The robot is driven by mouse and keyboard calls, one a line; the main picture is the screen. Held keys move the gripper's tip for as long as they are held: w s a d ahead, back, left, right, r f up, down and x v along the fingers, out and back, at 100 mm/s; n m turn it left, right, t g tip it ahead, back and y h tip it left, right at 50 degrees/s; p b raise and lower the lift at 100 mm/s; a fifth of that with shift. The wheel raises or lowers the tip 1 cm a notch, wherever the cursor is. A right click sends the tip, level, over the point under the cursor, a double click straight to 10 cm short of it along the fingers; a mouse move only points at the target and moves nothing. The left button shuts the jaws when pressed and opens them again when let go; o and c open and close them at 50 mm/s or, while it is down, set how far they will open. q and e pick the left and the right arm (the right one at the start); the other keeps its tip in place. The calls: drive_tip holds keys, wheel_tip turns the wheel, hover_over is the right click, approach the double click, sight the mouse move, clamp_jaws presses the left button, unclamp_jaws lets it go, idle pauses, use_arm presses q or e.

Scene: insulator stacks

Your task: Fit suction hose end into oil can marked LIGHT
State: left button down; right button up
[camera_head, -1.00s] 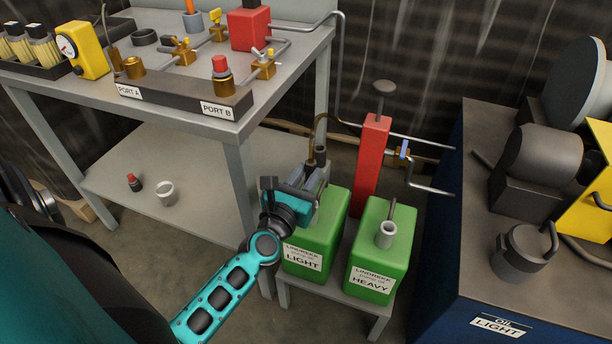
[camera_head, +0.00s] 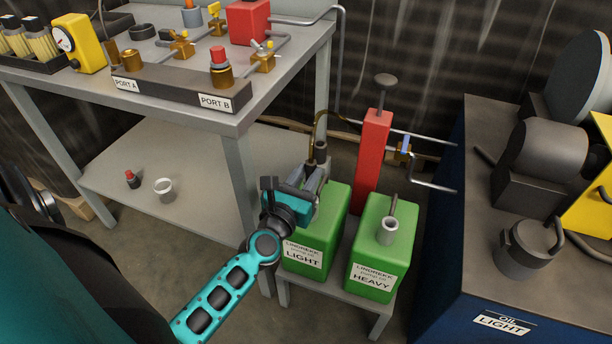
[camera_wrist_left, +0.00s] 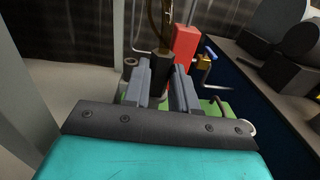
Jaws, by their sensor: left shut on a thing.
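The green LIGHT can (camera_head: 326,232) stands on a low grey stand. My left gripper (camera_head: 316,176) is over its top and hides the can's opening. The suction hose end (camera_head: 321,150) is a dark piece with a brown hose curving up and back from it. In the left wrist view my gripper (camera_wrist_left: 163,88) has both fingers shut on the dark hose end (camera_wrist_left: 161,72), which stands roughly upright between them. I cannot tell whether its lower end is inside the can. My right gripper is not in view.
The green HEAVY can (camera_head: 372,265) with an open spout stands to the right. A red pump (camera_head: 373,160) with pipes rises behind the cans. A grey bench (camera_head: 232,150) is at left. A blue cabinet (camera_head: 450,260) is at right.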

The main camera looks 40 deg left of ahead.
use_arm(q)
drive_tip(key=shift+f+b, duration=1.45)
drive_tip(key=shift+f, duration=0.05)
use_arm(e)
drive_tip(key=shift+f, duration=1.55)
use_arm(q)
drive_tip(key=shift+f, duration=0.95)
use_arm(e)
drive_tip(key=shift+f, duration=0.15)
use_arm(q)
drive_tip(key=shift+f, duration=0.35)
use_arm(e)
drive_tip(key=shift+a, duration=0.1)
use_arm(q)
drive_tip(key=c, duration=0.8)
unclamp_jaws()
drive_tip(key=s, duration=0.4)
drive_tip(key=s+d, duration=0.1)
drive_tip(key=s, duration=0.3)
drive_tip(key=s+d, duration=0.1)
drive_tip(key=s, duration=0.3)
drive_tip(key=shift+s+d+r, duration=0.1)
drive_tip(key=shift+s+d, duration=0.05)
drive_tip(key=shift+s, duration=0.25)
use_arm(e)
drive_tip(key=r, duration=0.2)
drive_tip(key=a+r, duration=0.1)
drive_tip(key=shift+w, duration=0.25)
